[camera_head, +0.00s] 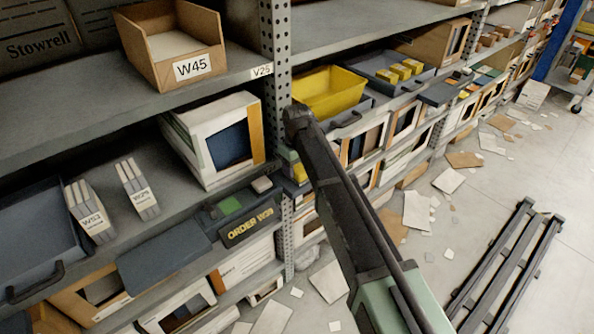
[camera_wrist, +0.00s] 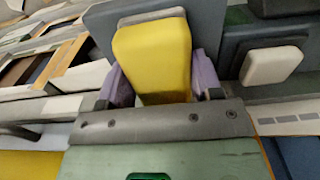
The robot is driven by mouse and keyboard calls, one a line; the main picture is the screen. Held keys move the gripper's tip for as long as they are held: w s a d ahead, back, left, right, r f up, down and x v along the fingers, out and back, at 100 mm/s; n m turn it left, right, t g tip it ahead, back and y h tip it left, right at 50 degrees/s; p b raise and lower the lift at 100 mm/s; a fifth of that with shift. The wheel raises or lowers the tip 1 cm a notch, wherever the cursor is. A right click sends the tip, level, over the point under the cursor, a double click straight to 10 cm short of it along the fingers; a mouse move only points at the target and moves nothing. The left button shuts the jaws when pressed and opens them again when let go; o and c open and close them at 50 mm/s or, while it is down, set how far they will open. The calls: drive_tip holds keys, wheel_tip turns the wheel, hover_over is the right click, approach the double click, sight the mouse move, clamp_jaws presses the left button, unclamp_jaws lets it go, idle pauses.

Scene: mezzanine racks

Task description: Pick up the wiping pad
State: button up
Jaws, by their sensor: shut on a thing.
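The wiping pad, a yellow block with a pale grey layer at its far end (camera_wrist: 152,58), sits between the purple fingers of my gripper (camera_wrist: 163,82) in the wrist view. The fingers are shut on its two sides. A dark grey surface lies behind the pad; I cannot tell whether the pad touches it. In the head view a bit of yellow, seemingly the pad (camera_head: 301,172), shows beside the rack post, partly hidden by my arm. My gripper is mostly hidden there.
A small beige block (camera_wrist: 273,65) lies to the right of the pad, near the "ORDER W39" panel (camera_head: 250,228). The perforated rack post (camera_head: 276,70) stands close to my arm. A yellow bin (camera_head: 328,92) is on the shelf behind. Papers and a dark rail frame (camera_head: 506,262) lie on the floor.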

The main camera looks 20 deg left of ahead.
sight(298, 166)
drive_tip(key=shift+s+d+r+p, duration=0.1)
drive_tip(key=shift+d+r+p, duration=0.05)
drive_tip(key=shift+r+p, duration=0.4)
wheel_tip(298, 166, up, 7)
drive_tip(key=p, duration=0.6)
drive_tip(key=shift+f+p, duration=0.1)
drive_tip(key=shift+p, duration=0.3)
drive_tip(key=s+d, duration=0.5)
drive_tip(key=d, duration=0.3)
drive_tip(key=s+d, duration=0.5)
drive_tip(key=d, duration=0.3)
drive_tip(key=shift+s+d+f+b, duration=0.15)
drive_tip(key=shift+d+f+b, duration=0.25)
drive_tip(key=shift+f+b, duration=0.05)
